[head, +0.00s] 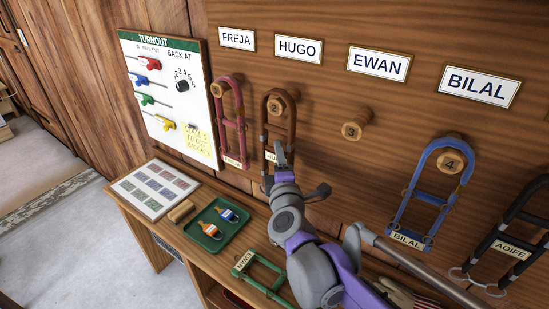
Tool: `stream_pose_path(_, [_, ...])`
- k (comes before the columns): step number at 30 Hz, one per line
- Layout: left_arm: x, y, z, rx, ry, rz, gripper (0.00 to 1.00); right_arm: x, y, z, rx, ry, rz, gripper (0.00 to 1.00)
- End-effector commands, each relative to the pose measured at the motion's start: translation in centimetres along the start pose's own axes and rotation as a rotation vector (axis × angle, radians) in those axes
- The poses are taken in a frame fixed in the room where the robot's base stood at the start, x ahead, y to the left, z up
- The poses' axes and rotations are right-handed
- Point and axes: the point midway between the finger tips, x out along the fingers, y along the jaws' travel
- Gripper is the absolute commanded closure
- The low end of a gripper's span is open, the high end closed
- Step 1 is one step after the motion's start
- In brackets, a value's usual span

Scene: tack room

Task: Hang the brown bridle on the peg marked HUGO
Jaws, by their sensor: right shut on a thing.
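The brown bridle (292,119) is upright at the wooden peg numbered 2 (278,106), below the HUGO sign (298,48). Its top loop runs around the peg's head; whether its weight rests on the peg I cannot tell. My right gripper (280,155) is at the bridle's lower part, shut on it. The gripper and wrist hide part of the bridle's lower end and its name tag. My left gripper is not in view.
A red bridle (242,122) hangs close on the left. Peg 3 (354,126) under EWAN (379,63) is bare. A blue bridle (388,220) and a black one (484,247) hang on the right. A green bridle (283,268) and green tray (203,242) lie on the bench below.

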Motion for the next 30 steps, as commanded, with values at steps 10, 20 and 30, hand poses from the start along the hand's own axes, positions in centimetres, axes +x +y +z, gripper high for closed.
stream_pose_path(10, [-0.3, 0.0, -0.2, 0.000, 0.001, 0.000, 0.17, 1.4, -0.4, 1.2, -0.002, -0.002, 0.000, 1.00])
stream_pose_path(20, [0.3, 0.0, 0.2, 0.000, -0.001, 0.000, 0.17, 1.9, -1.0, 1.6, -0.002, 0.000, 0.000, 1.00])
stream_pose_path(30, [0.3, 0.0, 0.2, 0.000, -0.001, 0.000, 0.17, 2.0, -0.9, 1.6, -0.001, 0.000, 0.001, 1.00])
